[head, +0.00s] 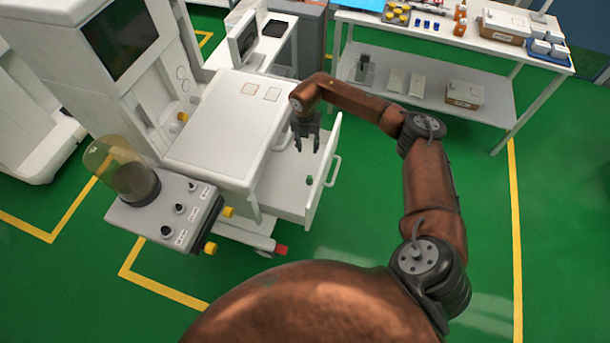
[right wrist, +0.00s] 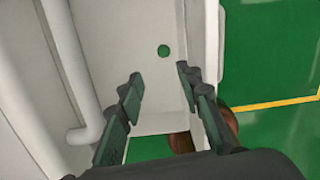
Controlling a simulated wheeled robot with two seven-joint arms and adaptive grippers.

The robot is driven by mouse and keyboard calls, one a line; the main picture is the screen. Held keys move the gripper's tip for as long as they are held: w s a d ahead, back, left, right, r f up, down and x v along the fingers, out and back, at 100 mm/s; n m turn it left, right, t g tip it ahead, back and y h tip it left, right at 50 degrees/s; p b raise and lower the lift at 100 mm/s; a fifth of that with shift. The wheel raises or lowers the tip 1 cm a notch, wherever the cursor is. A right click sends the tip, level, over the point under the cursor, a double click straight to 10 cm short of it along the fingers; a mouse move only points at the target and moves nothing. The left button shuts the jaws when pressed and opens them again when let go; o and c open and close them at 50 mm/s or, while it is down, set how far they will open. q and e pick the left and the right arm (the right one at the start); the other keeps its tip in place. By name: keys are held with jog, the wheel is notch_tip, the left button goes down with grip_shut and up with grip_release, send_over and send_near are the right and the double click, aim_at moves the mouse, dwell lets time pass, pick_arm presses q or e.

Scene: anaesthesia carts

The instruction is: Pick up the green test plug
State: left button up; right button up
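The green test plug (head: 309,180) stands in the open white drawer (head: 277,190) of the anaesthesia cart. In the right wrist view the plug (right wrist: 163,51) shows as a small green disc on the drawer floor, beyond the fingertips. My right gripper (head: 304,148) is over the drawer, above and behind the plug in the head view. In the right wrist view its two fingers (right wrist: 160,75) are spread apart with nothing between them. The plug is clear of both fingers. My left gripper does not show.
The drawer front with its handle (head: 333,171) is close to the right gripper. The cart top (head: 215,130) overhangs the drawer's left side. A canister unit (head: 125,180) stands at the left. A white table (head: 470,38) with supplies is at the back. Green floor is free at right.

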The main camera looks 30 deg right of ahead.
jog(key=f, duration=0.1)
jog(key=b, duration=0.9)
send_over(309, 177)
jog(key=shift+g, duration=0.4)
notch_tip(309, 177, down, 12)
jog(key=shift+w+a, duration=0.1)
jog(key=shift+w, duration=0.05)
jog(key=shift+f, duration=0.6)
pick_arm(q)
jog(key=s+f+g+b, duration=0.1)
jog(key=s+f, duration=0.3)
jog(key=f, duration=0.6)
pick_arm(e)
notch_tip(309, 177, down, 2)
jog(key=shift+f, duration=0.5)
notch_tip(309, 177, down, 4)
jog(key=shift+f+b, duration=0.2)
jog(key=shift+b, duration=0.85)
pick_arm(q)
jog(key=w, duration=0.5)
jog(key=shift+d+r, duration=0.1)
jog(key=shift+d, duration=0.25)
